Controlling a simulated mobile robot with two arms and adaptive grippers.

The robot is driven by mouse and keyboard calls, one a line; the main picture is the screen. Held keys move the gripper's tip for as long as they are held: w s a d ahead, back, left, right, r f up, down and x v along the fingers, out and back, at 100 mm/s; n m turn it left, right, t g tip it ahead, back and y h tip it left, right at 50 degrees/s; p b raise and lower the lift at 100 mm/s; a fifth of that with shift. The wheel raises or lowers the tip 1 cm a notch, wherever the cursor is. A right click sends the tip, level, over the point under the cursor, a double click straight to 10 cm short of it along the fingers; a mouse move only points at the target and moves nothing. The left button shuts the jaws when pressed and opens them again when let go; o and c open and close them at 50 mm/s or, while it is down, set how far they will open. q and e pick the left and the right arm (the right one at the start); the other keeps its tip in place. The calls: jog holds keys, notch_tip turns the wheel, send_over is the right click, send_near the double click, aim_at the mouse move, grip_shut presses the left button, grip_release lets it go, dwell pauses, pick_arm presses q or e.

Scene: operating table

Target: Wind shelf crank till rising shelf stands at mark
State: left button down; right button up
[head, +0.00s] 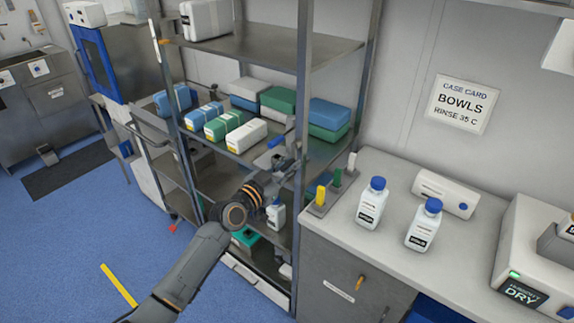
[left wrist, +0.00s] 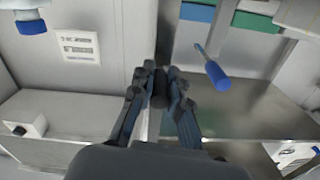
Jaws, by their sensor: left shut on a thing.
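My left gripper (head: 292,152) is at the right front post of the steel rack. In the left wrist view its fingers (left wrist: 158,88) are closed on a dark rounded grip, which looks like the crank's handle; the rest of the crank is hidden. A blue-handled lever (left wrist: 215,75) sits beside the fingers, apart from them; its blue end (head: 275,142) shows left of the gripper in the head view. The middle shelf (head: 236,152) carries several blue, green and white packs. A pale strip (head: 154,38) with a small orange tab (head: 165,41) is on the left post; I cannot tell if it is the mark. My right gripper is out of view.
Right of the rack, a counter (head: 340,225) holds two blue-capped bottles (head: 372,202), a white canister (head: 445,193) and a drying unit (head: 525,250). A small block with coloured tabs (head: 321,197) stands at its near left edge.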

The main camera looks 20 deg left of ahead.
pick_arm(q)
jog(key=shift+s+d+r+n+p, duration=0.2)
jog(key=shift+d+r+n+p, duration=0.65)
jog(key=shift+n, duration=1.6)
jog(key=shift+s+d+r+n+p, duration=0.25)
jog(key=shift+d+r+n+p, duration=0.6)
jog(key=shift+n, duration=1.55)
jog(key=shift+s+d+r+n+p, duration=0.3)
jog(key=shift+n+p, duration=0.9)
jog(key=shift+n, duration=1.25)
jog(key=shift+w+r, duration=0.15)
jog(key=shift+r, duration=0.05)
jog(key=c, duration=1.3)
grip_release()
jog(key=shift+f, duration=0.15)
jog(key=shift+f, duration=0.1)
jog(key=v, duration=1.2)
